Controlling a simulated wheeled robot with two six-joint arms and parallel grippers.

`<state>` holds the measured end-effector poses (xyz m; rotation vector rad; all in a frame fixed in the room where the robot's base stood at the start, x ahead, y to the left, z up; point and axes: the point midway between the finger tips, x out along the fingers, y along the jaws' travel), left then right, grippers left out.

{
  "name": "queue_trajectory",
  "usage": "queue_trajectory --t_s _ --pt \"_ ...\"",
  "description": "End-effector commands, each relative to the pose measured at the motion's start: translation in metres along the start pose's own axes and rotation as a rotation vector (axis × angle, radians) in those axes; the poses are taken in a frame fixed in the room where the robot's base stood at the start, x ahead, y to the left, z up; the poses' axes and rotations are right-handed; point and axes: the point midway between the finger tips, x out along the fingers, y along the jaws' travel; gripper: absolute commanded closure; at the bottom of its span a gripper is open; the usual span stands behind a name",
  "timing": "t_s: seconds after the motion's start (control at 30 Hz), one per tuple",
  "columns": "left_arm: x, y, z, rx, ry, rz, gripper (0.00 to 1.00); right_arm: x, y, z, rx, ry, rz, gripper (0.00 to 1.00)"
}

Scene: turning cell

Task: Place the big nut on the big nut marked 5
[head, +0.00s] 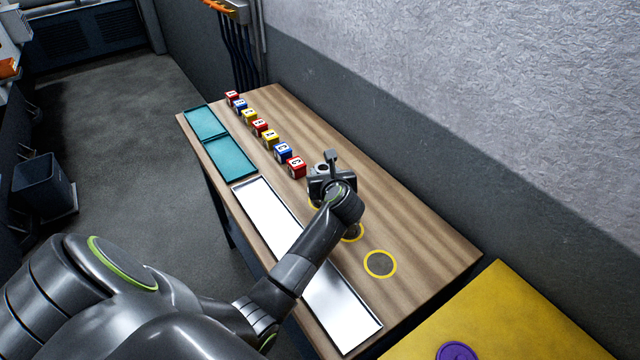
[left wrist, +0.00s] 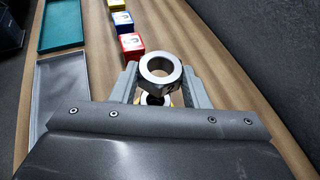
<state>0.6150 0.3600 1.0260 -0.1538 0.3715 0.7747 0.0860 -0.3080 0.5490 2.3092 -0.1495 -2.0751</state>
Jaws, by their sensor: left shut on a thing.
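My left gripper (left wrist: 163,88) is shut on a big steel nut (left wrist: 160,67), a thick grey ring with its hole facing up. A dark mark on the nut's side is too small to read. A second metal ring (left wrist: 152,99), likely another big nut, shows just below the held nut, mostly hidden by it and the gripper. I cannot tell whether the two touch. In the head view, my left gripper (head: 327,178) is over the table beyond the red end block, and the held nut (head: 321,168) shows only in part. My right gripper is not in view.
Yellow circles (head: 380,263) mark the tabletop. A yellow surface (head: 510,320) with a purple disc (head: 456,351) stands at lower right.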

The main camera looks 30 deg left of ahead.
Motion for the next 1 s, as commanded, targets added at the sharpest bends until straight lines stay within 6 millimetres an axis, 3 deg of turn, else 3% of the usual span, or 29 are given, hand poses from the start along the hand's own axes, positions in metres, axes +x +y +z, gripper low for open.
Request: queue_trajectory --t_s 0.43,0.83,0.87,1.0 --pt "0.018 0.0 -0.044 0.0 -0.001 0.001 0.87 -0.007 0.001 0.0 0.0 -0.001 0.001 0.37" --pt "0.021 0.0 -0.05 -0.001 -0.002 0.0 0.87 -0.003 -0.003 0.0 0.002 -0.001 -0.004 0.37" --pt "0.021 0.0 -0.051 -0.001 -0.001 0.001 0.57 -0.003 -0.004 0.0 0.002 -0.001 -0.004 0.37" --pt "0.021 0.0 -0.05 -0.001 -0.001 0.001 0.39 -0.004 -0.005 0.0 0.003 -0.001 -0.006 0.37"
